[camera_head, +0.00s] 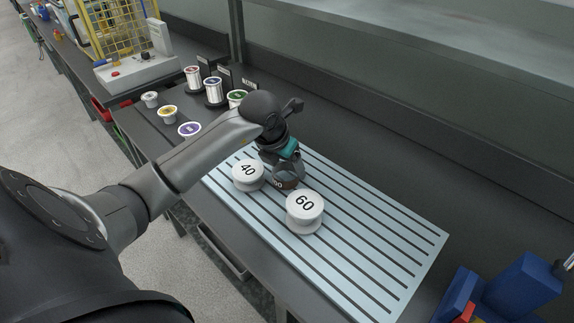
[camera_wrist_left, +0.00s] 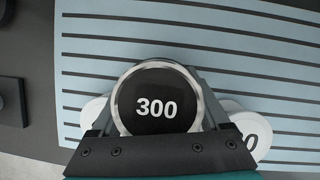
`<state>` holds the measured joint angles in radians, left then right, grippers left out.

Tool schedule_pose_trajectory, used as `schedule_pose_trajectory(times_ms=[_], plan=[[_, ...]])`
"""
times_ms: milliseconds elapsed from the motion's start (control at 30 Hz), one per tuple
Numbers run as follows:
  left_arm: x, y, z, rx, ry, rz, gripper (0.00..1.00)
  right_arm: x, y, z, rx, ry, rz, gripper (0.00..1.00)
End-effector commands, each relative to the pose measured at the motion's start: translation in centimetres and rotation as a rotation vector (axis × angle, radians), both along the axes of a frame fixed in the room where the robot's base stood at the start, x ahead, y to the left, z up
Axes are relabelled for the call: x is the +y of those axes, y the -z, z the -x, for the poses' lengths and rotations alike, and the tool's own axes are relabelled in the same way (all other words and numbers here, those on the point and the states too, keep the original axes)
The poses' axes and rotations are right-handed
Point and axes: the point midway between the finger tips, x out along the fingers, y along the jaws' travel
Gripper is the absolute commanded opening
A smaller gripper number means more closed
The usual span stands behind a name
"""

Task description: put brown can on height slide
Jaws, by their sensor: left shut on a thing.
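My left gripper (camera_head: 287,176) is shut on a dark round piece marked 300, at the back edge of two white knobbed discs on the slatted plate (camera_head: 385,232). In the left wrist view the dark piece (camera_wrist_left: 157,84) has a pale metal rim and sits between the fingers, over the slats. Whether it touches the plate I cannot tell. I see no clearly brown can and cannot pick out a height slide. My right gripper is not in view.
White discs marked 40 (camera_head: 248,170) and 60 (camera_head: 304,204) stand close by the gripper. Cans with red (camera_head: 193,74), blue (camera_head: 212,92) and green (camera_head: 237,97) tops stand behind my arm. The plate's right part is clear. A blue block (camera_head: 520,285) is at lower right.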

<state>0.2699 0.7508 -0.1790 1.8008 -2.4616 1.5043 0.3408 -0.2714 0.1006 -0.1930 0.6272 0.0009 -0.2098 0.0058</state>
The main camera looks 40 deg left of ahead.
Motion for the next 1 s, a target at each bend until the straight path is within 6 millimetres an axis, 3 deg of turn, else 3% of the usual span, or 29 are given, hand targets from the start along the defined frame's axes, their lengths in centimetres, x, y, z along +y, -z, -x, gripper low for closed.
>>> schedule_pose_trajectory(times_ms=[100, 133, 300, 667, 1000], plan=[[0.0, 0.3, 0.0, 0.0, 0.0, -0.001, 0.26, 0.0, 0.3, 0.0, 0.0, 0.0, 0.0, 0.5], [0.0, 0.3, 0.0, 0.0, 0.0, -0.001, 0.8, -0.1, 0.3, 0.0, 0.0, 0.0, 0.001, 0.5], [0.0, 0.2, 0.0, 0.0, 0.0, 0.0, 0.99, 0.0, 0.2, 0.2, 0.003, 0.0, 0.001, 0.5], [0.0, -0.4, 0.1, -0.001, 0.001, 0.0, 1.0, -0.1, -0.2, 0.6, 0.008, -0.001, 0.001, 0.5], [-0.1, -6.9, 2.7, -0.003, 0.002, -0.004, 1.0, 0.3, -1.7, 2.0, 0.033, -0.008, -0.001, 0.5]])
